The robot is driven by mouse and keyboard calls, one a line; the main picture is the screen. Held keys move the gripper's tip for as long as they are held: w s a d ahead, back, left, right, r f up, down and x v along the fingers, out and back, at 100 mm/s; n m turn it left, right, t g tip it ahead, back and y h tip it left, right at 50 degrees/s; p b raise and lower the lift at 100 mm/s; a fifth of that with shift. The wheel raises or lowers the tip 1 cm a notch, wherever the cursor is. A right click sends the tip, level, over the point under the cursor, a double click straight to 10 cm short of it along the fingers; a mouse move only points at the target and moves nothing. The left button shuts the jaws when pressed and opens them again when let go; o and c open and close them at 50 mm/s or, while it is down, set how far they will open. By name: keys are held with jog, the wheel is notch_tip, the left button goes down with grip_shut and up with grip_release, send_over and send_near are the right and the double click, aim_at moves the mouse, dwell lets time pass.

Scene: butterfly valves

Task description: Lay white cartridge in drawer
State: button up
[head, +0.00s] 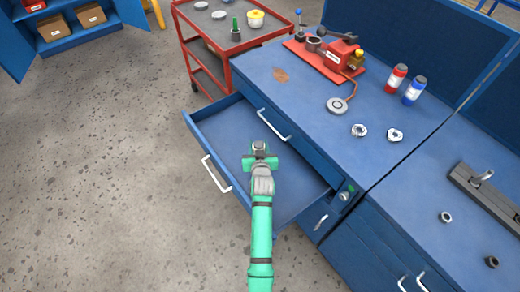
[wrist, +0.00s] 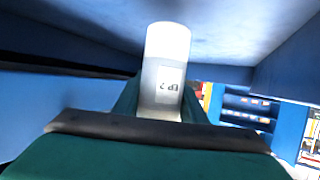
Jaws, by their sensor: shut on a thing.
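The white cartridge (wrist: 165,65) shows in the wrist view, a pale cylinder with a dark-marked label, held between the fingers of my gripper (wrist: 160,110). In the head view my gripper (head: 259,152) is over the open blue drawer (head: 215,126), and only a small part of the cartridge (head: 258,146) shows at its tip. The drawer is pulled out from the blue bench and its visible floor is bare. I cannot tell whether the cartridge touches the drawer floor.
The blue bench (head: 300,85) stands right of the drawer, with a red valve fixture (head: 335,58), a red bottle (head: 396,78), a blue bottle (head: 415,90) and metal rings on top. A red cart (head: 205,42) stands behind the drawer. The floor at left is clear.

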jog(key=shift+f, duration=1.4)
jog(key=o, duration=1.2)
jog(key=shift+a+f, duration=0.1)
jog(key=shift+f, duration=0.05)
jog(key=shift+s+r, duration=0.1)
jog(key=shift+r, duration=0.1)
jog(key=v, duration=0.7)
jog(key=shift+s, duration=0.2)
